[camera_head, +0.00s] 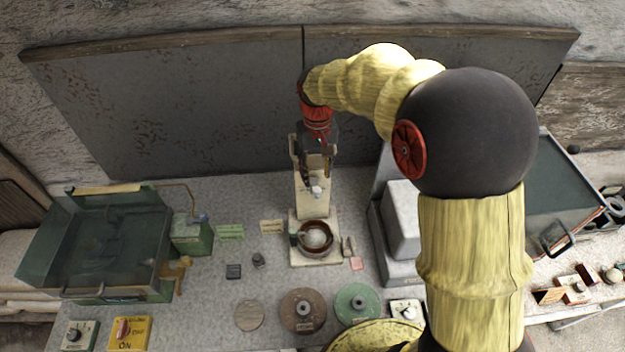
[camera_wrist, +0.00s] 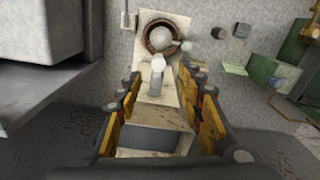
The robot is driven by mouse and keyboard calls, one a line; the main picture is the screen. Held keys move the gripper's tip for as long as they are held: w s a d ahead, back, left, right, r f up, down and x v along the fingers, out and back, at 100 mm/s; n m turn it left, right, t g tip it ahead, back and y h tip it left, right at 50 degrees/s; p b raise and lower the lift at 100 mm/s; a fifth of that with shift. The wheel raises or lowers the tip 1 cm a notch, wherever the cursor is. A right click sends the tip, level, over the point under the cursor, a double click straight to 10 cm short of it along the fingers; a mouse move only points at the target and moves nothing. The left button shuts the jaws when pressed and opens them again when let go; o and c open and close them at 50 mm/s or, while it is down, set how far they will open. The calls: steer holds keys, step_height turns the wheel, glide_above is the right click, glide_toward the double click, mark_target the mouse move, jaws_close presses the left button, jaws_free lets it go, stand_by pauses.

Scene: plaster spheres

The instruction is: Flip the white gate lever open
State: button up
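The white gate lever (camera_head: 316,190) stands on the front of a cream chute stand (camera_head: 311,206). In the wrist view the lever (camera_wrist: 157,66) has a rounded white head and a pale stem, near the middle of the picture. My gripper (camera_head: 316,178) is at the upper part of the stand, pointing down. In the wrist view my gripper (camera_wrist: 159,77) is open, its yellow-padded fingers apart, one on each side of the lever. I cannot see either finger touching it. A plaster sphere (camera_wrist: 160,39) sits in a brown round cup (camera_wrist: 147,48) at the stand's foot.
A grey block machine (camera_head: 402,225) stands close on the right of the chute. A green-framed glass tank (camera_head: 95,245) is at the left. Several round discs, among them a green one (camera_head: 357,303), lie near the table's front. A grey panel (camera_head: 200,110) rises behind.

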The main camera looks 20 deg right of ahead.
mark_target(317, 189)
step_height(317, 189, down, 5)
steer(key=shift+w+f, duration=0.1)
steer(key=shift+w, duration=0.05)
steer(key=shift+d+f, duration=0.25)
steer(key=shift+f, duration=0.3)
steer(key=shift+a+f, duration=0.15)
steer(key=shift+c, duration=0.9)
steer(key=c, duration=0.7)
jaws_close()
